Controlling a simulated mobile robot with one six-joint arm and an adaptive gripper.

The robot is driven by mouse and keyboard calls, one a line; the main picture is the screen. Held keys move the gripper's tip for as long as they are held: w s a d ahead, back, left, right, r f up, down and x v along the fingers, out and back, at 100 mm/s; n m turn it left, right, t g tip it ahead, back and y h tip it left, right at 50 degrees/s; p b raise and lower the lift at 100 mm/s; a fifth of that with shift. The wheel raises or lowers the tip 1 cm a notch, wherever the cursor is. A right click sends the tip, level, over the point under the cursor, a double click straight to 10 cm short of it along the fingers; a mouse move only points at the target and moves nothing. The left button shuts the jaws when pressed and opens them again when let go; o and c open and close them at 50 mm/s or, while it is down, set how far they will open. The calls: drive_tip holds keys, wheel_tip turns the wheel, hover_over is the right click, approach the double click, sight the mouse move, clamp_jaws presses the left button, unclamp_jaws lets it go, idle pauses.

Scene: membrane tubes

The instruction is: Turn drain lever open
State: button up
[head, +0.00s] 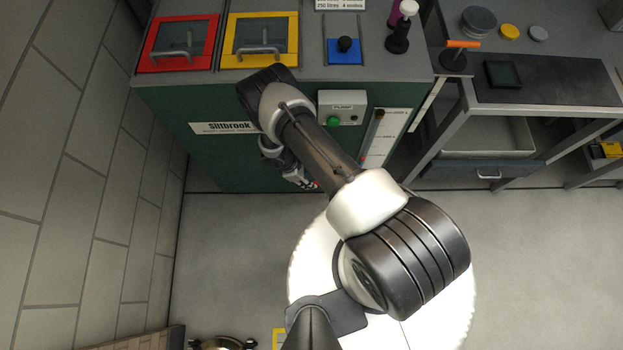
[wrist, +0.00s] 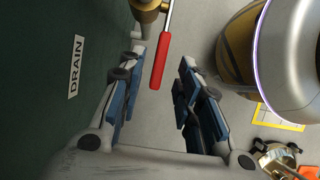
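The drain lever (wrist: 161,60) has a red handle and shows at the top centre of the wrist view. Its metal shank joins a brass valve (wrist: 147,8) at the top edge, partly cut off. A white DRAIN label (wrist: 76,66) is on the dark green panel at left. My gripper (wrist: 163,52) is open, with a blue-padded finger on each side of the red handle. I see a gap to the handle on the right; whether the left finger touches it I cannot tell. In the head view my gripper (head: 300,178) is low at the green cabinet front, largely hidden by my arm.
The green cabinet (head: 215,158) carries a red-framed hatch (head: 180,44), a yellow-framed hatch (head: 261,41) and a pump box (head: 342,107) with a green button. A tiled wall (head: 80,150) stands at left. Floor at right is clear.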

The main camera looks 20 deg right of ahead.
drive_tip(key=shift+b+x, duration=0.4)
drive_tip(key=shift+x, duration=1.25)
drive_tip(key=shift+c, duration=0.6)
clamp_jaws()
